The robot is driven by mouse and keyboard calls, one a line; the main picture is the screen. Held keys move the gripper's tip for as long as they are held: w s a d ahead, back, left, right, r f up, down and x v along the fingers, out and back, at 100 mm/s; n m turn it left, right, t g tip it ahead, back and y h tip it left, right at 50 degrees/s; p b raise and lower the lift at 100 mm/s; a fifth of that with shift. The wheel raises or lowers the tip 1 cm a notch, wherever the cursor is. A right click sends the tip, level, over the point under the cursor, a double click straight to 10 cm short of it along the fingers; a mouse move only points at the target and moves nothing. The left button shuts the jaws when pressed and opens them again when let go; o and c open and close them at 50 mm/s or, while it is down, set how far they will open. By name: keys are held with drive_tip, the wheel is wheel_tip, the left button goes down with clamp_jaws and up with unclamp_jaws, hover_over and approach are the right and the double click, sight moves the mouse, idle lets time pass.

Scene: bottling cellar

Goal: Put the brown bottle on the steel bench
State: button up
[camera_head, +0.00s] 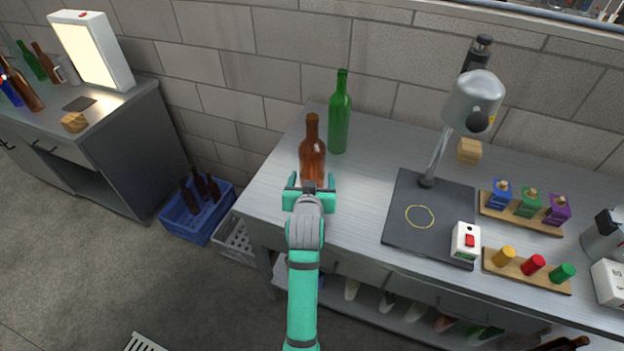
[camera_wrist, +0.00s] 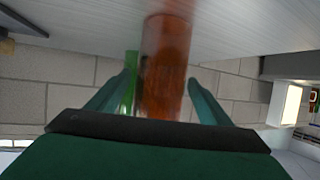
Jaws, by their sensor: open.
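The brown bottle (camera_head: 312,154) stands upright on the steel bench (camera_head: 270,196), near its left end. My gripper (camera_head: 311,186) is open at the near side of the bottle, low down, with a finger on either side; it hides the bottle's base in the head view. In the wrist view, which looks upside down, the brown bottle (camera_wrist: 167,65) shows between the two spread fingers of my gripper (camera_wrist: 163,88). I see a gap on both sides of the glass. I cannot tell how deep the bottle sits between the fingers.
A green bottle (camera_head: 340,118) stands close behind, to the right. A dark mat (camera_head: 405,225) with a yellow ring, a lamp (camera_head: 473,100) and wooden racks of small items lie to the right. A second bench (camera_head: 118,118) and a blue crate (camera_head: 183,226) with bottles are at left.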

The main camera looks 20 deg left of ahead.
drive_tip(key=v, duration=1.2)
drive_tip(key=s+d+f+t+h, duration=0.1)
drive_tip(key=s+d+f, duration=1.1)
drive_tip(key=s+f, duration=0.2)
drive_tip(key=s+d+m+h, duration=0.1)
drive_tip(key=s+d, duration=0.2)
drive_tip(key=s, duration=0.7)
drive_tip(key=s+d+r+m+t+h, duration=0.1)
drive_tip(key=s+d+m, duration=0.1)
drive_tip(key=s, duration=0.9)
drive_tip(key=shift+d+t+h, duration=0.3)
drive_tip(key=shift+d, duration=0.05)
drive_tip(key=shift+s+r, duration=0.1)
